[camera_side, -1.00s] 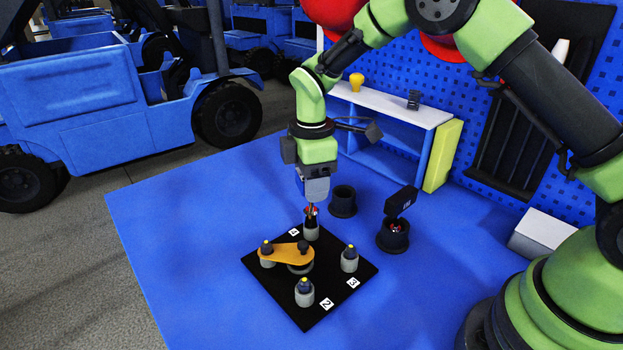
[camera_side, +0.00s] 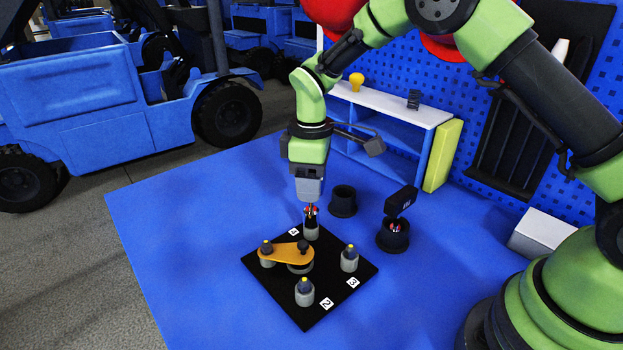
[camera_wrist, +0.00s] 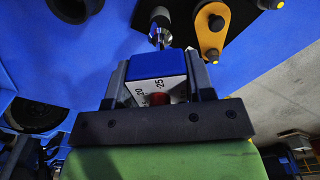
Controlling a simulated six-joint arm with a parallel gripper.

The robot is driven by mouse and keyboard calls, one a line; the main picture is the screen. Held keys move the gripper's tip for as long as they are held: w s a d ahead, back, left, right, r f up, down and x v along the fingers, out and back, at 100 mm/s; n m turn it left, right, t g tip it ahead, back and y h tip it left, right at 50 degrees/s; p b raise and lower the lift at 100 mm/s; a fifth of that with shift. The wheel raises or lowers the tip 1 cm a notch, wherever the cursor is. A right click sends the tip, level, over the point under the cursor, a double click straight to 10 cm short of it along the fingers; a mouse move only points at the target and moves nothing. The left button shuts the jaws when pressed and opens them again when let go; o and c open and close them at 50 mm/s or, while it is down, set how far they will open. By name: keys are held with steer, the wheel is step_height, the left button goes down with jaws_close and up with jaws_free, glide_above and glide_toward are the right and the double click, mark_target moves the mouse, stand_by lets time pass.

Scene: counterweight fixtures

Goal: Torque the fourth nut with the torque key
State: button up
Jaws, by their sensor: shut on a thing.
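My gripper (camera_side: 311,203) points down over the back corner of the black plate (camera_side: 315,318). In the wrist view my gripper (camera_wrist: 157,72) is shut on the torque key (camera_wrist: 155,68), which has a blue body and a white scale reading 20 and 25. The key's metal shaft reaches down to the back post (camera_side: 311,232), at the nut there; the exact fit is hidden. The white label (camera_side: 293,232) beside this post is too small to read surely. Yellow-tipped nuts stand on the front post (camera_side: 304,296) and right post (camera_side: 349,262).
An orange arm (camera_side: 290,253) lies across the plate's left post and centre. Behind stand an empty black cup (camera_side: 343,203) and a black holder (camera_side: 392,238) with a dark tool (camera_side: 401,200). A shelf (camera_side: 400,105) stands at the back. The blue table's left side is clear.

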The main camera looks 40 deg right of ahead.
steer(key=m, duration=0.2)
steer(key=shift+m, duration=0.3)
steer(key=shift+r, duration=0.1)
steer(key=shift+r, duration=2)
steer(key=shift+r, duration=1.5)
